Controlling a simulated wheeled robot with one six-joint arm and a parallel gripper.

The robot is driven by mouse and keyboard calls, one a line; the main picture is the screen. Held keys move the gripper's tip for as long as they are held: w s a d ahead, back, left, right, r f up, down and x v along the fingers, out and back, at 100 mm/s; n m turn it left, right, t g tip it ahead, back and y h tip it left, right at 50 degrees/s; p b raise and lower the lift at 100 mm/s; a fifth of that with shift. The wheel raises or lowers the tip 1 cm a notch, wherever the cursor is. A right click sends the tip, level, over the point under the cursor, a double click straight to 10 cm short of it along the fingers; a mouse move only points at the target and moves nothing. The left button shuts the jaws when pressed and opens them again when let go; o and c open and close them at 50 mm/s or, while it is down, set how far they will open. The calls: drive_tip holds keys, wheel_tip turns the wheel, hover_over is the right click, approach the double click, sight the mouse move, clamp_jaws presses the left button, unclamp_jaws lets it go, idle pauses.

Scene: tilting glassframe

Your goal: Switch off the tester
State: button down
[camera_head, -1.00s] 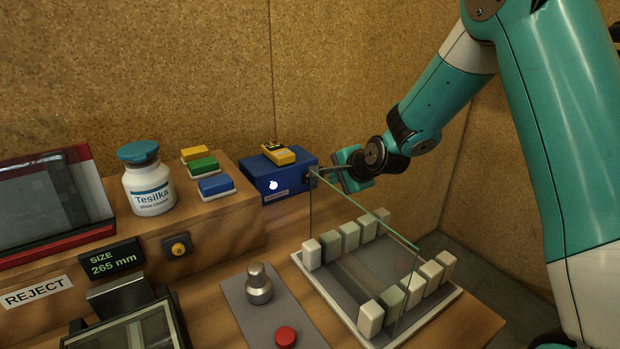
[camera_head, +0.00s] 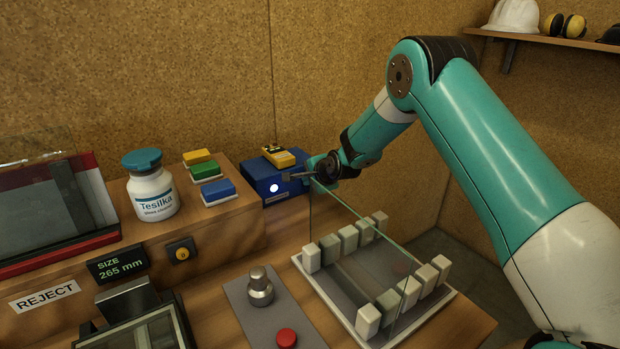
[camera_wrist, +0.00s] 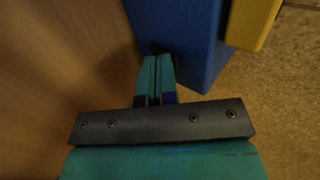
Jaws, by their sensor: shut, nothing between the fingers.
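A blue box (camera_head: 264,184), which looks like the tester, stands at the back of the bench near the corner. A white round light (camera_head: 274,188) glows on its front face, above a small label. A yellow device (camera_head: 278,157) lies on top. My gripper (camera_head: 287,177) is shut and empty at the box's right side. In the wrist view, the closed fingertips (camera_wrist: 153,60) are close to the blue box face (camera_wrist: 180,30). A small dark part (camera_wrist: 157,47) shows just beyond the tips; whether they touch it I cannot tell.
A glass pane (camera_head: 355,235) stands upright on a tray with pale blocks (camera_head: 368,320), just below my gripper. A white jar (camera_head: 152,197) and coloured pads (camera_head: 203,170) are on the raised shelf left of the box. A red button (camera_head: 286,338) is at the front.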

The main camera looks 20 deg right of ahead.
drive_tip(key=shift+w+b, duration=0.3)
drive_tip(key=shift+r, duration=0.1)
drive_tip(key=shift+r+p, duration=0.5)
drive_tip(key=shift+r, duration=0.3)
drive_tip(key=shift+s, duration=0.1)
